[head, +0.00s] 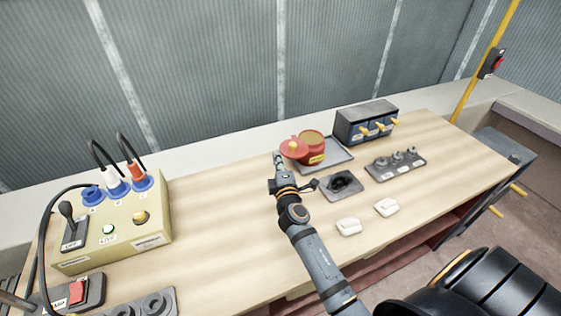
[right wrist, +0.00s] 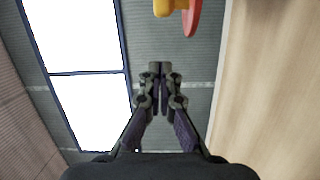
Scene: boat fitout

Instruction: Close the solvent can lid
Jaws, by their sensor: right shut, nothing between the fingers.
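The red solvent can (head: 314,153) stands on a grey tray (head: 335,158) toward the back of the bench, with a yellow label on its front and its tan top showing. Its round red lid (head: 294,147) is open, tilted out at the can's left side. My right gripper (head: 278,160) is just left of the lid, shut and empty; I cannot tell whether it touches the lid. In the right wrist view the shut fingertips (right wrist: 160,72) are apart from the red disc-like part (right wrist: 194,18) and a yellow part (right wrist: 164,7) at the top edge. My left gripper is not in view.
Right of the can stands a dark box (head: 366,122) with yellow levers. A dark square pad (head: 342,185), a grey knob strip (head: 396,162) and two white blocks (head: 348,226) lie nearer. A beige cable panel (head: 115,225) is at left. The bench between is clear.

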